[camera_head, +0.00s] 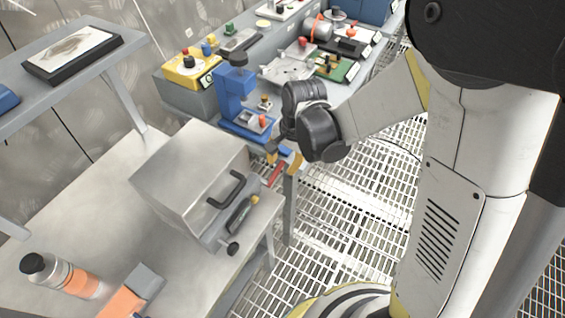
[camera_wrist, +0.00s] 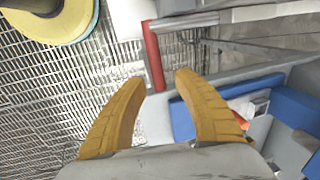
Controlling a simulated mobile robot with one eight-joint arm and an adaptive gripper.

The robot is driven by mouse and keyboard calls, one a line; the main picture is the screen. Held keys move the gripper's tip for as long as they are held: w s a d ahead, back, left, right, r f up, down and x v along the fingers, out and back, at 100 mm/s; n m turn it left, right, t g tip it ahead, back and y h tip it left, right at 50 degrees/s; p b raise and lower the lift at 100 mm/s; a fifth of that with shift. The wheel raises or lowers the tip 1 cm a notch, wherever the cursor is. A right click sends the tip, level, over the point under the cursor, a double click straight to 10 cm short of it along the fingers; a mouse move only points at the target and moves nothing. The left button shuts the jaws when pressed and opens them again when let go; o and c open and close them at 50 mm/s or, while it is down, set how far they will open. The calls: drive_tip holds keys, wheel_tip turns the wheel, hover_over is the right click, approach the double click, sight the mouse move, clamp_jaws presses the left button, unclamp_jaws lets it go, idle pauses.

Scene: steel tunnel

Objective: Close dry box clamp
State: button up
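The dry box is a grey metal box (camera_head: 185,165) on the light table at the left in the head view. A black handle (camera_head: 226,190) is on its right-hand face. Below the handle is a dark clamp (camera_head: 240,214) with a small yellowish part and a black knob beside it. I cannot tell how far the clamp stands open. My gripper (camera_head: 284,160) is up and right of the box, apart from it, by the table's far corner. In the wrist view its yellow fingers (camera_wrist: 160,78) are spread with nothing between them. I cannot make out the clamp in the wrist view.
A blue press-like device (camera_head: 236,95) stands on the bench behind. An orange-banded bottle (camera_head: 65,276) is at front left. Grating floor (camera_head: 345,215) is open at right.

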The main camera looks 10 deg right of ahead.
clamp_jaws()
drive_tip(key=shift+r, duration=0.15)
drive_tip(key=shift+s+a+r+t+h, duration=0.1)
drive_tip(key=shift+a+r+t+h, duration=0.05)
drive_tip(key=shift+r+t+h, duration=0.3)
drive_tip(key=shift+s+a+r+t+h, duration=0.1)
drive_tip(key=shift+r+t+h, duration=0.15)
drive_tip(key=shift+t, duration=0.3)
drive_tip(key=shift+s+a+r+n+t+h, duration=0.2)
drive_tip(key=shift+r+t+h, duration=0.2)
drive_tip(key=shift+t+h, duration=0.25)
drive_tip(key=shift+s+a+r+n+t+h, duration=0.15)
drive_tip(key=shift+r+t+h, duration=0.3)
drive_tip(key=shift+t, duration=0.3)
drive_tip(key=shift+d, duration=0.1)
unclamp_jaws()
